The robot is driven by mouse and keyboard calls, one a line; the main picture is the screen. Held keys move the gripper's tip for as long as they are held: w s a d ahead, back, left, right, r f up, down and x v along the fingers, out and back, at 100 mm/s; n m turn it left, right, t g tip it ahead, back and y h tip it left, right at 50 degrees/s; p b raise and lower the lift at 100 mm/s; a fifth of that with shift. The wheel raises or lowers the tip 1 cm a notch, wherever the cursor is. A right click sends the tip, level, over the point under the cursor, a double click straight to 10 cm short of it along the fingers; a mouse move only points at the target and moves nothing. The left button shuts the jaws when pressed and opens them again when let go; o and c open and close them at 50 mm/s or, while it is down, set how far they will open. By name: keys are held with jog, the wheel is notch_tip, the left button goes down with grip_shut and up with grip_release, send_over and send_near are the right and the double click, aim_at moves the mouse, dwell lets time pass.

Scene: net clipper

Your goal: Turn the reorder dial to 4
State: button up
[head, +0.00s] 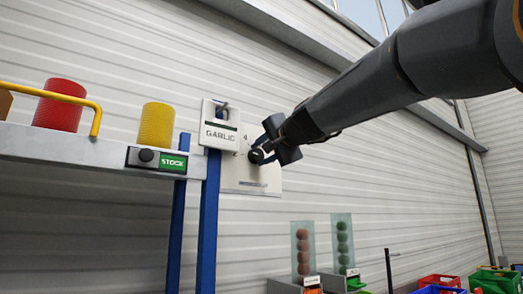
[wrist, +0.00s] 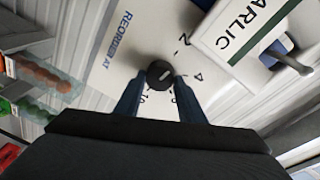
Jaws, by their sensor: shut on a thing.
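The reorder dial is a round black knob (wrist: 160,76) with a short white mark, on a white panel (wrist: 118,60) lettered "REORDER AT". The numerals 2 and 4 show to the right of the knob in the wrist view; others below are partly hidden by my fingers. The white mark lies slanted; I cannot tell which numeral it points to. My gripper (wrist: 160,88) is shut on the knob, one finger on each side. In the head view my gripper (head: 261,149) reaches the knob from the right, in front of the panel (head: 238,180).
A white "GARLIC" box (head: 220,135) with a lever hangs beside the panel, close to my gripper. A shelf (head: 60,143) on blue posts holds a red cylinder (head: 60,105) and a yellow cylinder (head: 157,125). Clear dispensers (head: 304,248) and coloured crates (head: 437,283) stand lower right.

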jog(key=m+p, duration=0.4)
jog(key=m, duration=0.1)
jog(key=shift+d+r+g, duration=0.1)
jog(key=shift+r+g, duration=0.05)
jog(key=shift+g, duration=0.25)
jog(key=m+p, duration=0.2)
jog(key=m, duration=0.2)
jog(key=shift+g+p, duration=0.35)
jog(key=shift+g, duration=0.05)
jog(key=shift+f+m, duration=0.2)
jog(key=shift+m, duration=0.1)
jog(key=o, duration=1)
jog(key=shift+o, duration=0.2)
jog(key=b+v, duration=0.2)
jog(key=v, duration=0.5)
jog(key=shift+s+d, duration=0.25)
jog(key=shift+d, duration=0.05)
